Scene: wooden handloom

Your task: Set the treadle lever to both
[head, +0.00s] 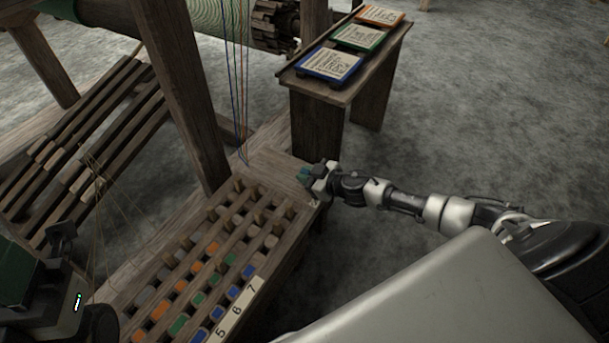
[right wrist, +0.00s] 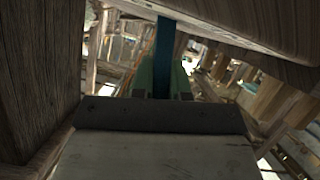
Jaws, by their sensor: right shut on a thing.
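In the head view my right gripper (head: 312,178) is at the far right corner of the wooden peg board, by the loom frame. A small teal part shows at its jaws. In the right wrist view a narrow blue-teal bar (right wrist: 164,45), which looks like the treadle lever, stands between the green fingers of my right gripper (right wrist: 163,75). The gripper is shut on it. The lever's ends and any setting marks are hidden. My left gripper (head: 62,238) is partly in view at the lower left of the head view, dark and away from the lever; its jaws are unclear.
The peg board (head: 150,208) holds rows of pegs and coloured tiles, with a numbered strip (head: 235,310). Slatted wooden treadles (head: 90,140) lie at the left. A small stand (head: 350,90) carries blue, green and orange cards. Wooden beams crowd my right gripper closely.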

